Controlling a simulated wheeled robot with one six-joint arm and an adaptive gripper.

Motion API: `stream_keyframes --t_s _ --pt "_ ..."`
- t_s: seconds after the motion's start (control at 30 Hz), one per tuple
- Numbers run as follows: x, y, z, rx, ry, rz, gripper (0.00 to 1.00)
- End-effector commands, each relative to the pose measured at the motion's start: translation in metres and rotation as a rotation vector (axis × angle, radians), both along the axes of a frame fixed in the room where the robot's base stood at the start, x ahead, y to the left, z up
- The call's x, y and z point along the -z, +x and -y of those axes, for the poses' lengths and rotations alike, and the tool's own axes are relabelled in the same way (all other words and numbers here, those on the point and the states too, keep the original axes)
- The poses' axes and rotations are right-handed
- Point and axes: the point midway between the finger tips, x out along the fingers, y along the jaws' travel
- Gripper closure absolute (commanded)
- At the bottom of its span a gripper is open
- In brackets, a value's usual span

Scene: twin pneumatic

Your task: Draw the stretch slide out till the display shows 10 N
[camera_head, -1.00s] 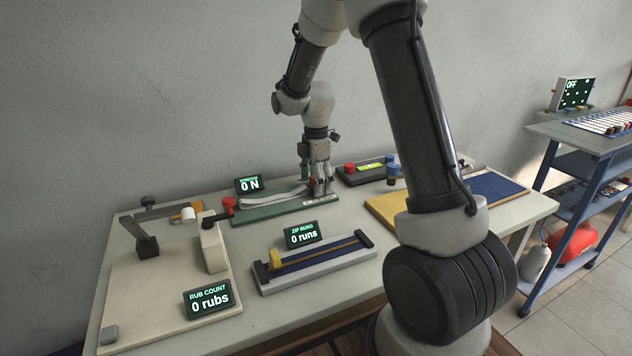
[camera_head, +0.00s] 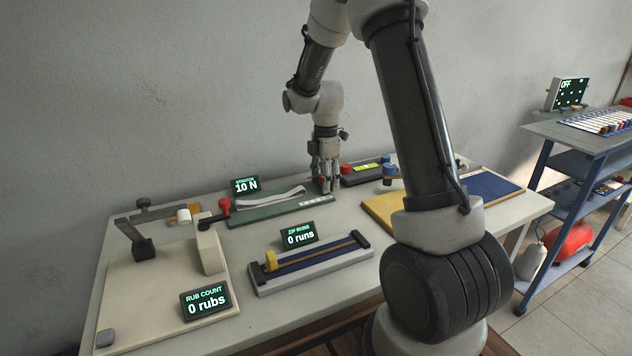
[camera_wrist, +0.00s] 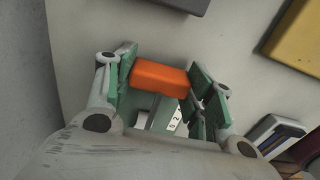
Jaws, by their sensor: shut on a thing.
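The stretch rig is a green base (camera_head: 283,212) at the back of the table, with a white band (camera_head: 270,197) lying along it from a red knob (camera_head: 224,205) at its left end. Its display (camera_head: 245,186) reads 10 N. My gripper (camera_head: 325,184) is at the right end of this base. In the wrist view my gripper (camera_wrist: 160,85) is shut on an orange block, the slide's grip (camera_wrist: 160,78), with a green-padded finger on each side. The slide is mostly hidden by my fingers in the head view.
The zip rig (camera_head: 312,262) stands in front, its display (camera_head: 299,235) reading 0 runs. The rub rig (camera_head: 160,285) is at the left, its display (camera_head: 205,301) reading 0 rubs. A dark box (camera_head: 362,173) with a lit green panel sits just right of my gripper.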

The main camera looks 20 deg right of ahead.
Motion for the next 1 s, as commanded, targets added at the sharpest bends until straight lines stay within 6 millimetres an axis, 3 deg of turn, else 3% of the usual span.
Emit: stream_keyframes --t_s 0.2,0.23,0.33,0.73,1.0 --pt "-0.001 0.001 0.0 0.0 0.0 0.002 0.9" --pt "-0.001 0.001 0.0 0.0 0.0 0.002 0.41" --pt "0.0 0.001 -0.001 0.0 0.0 0.002 0.25" --pt "-0.006 0.001 -0.001 -0.001 0.0 0.003 0.25" --pt "-0.059 0.001 -0.001 0.0 0.0 0.006 0.25"
